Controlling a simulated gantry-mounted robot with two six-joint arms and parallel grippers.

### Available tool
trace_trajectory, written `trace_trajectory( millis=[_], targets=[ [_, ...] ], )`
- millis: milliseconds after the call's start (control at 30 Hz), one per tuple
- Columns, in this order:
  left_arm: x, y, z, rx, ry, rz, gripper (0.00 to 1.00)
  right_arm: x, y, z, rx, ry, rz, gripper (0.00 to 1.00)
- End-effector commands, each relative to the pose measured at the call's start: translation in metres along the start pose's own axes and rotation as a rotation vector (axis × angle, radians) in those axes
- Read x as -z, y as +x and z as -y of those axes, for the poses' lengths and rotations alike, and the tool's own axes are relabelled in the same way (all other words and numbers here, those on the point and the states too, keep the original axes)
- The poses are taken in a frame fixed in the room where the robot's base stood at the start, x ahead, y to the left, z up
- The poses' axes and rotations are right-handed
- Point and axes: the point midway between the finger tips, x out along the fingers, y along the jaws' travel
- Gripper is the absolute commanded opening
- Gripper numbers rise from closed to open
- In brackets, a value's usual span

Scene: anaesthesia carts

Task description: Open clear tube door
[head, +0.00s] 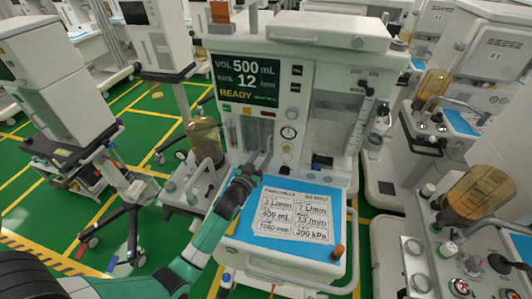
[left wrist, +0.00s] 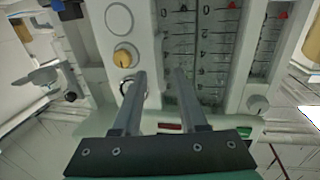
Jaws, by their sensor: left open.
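The anaesthesia machine has a clear-fronted panel of flow tubes (head: 257,134) below its display. In the left wrist view, tubes with printed scales and red marks (left wrist: 198,50) fill the upper middle and right. No gap at the cover's edge can be made out. My left gripper (head: 261,160) is just in front of the panel's lower part, above the blue-edged shelf. Its two fingers (left wrist: 160,78) are apart with nothing between them, pointing at the tubes' left edge and a knob beside them. Contact cannot be told. My right gripper is not in view.
The display (head: 245,80) reads 500 mL, 12 and READY. A paper card (head: 294,213) lies on the blue work surface. A round gauge (head: 288,133) and a yellow-capped knob (left wrist: 124,56) sit beside the tubes. An amber canister (head: 205,138) stands left of the panel. Other carts stand around.

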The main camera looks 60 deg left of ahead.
Motion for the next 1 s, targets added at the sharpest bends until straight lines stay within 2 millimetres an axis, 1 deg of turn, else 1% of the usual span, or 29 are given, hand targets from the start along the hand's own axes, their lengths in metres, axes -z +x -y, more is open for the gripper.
trace_trajectory(
  millis=[33,100,200,433,467,600,700,1000],
  targets=[
    [-0.002,0.009,0.0,0.0,0.0,-0.001,0.42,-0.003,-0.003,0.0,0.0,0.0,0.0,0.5],
    [-0.001,0.017,0.0,0.0,0.0,-0.001,0.42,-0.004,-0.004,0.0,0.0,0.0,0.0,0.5],
    [-0.001,0.023,0.0,0.0,0.0,-0.001,0.42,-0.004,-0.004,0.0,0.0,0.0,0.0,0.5],
    [0.0,0.024,0.0,0.0,0.0,0.0,0.42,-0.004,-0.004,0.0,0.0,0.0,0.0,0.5],
    [0.0,0.024,0.0,-0.001,0.0,0.0,0.4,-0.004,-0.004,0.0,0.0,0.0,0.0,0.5],
    [0.0,0.024,0.0,-0.001,0.0,0.0,0.15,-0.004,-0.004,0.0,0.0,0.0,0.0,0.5],
    [0.0,0.024,0.0,-0.001,0.0,0.0,0.0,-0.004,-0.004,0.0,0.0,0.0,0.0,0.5],
    [0.0,0.023,0.0,-0.001,0.0,0.0,0.0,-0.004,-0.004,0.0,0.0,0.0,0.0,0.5]
  ],
)
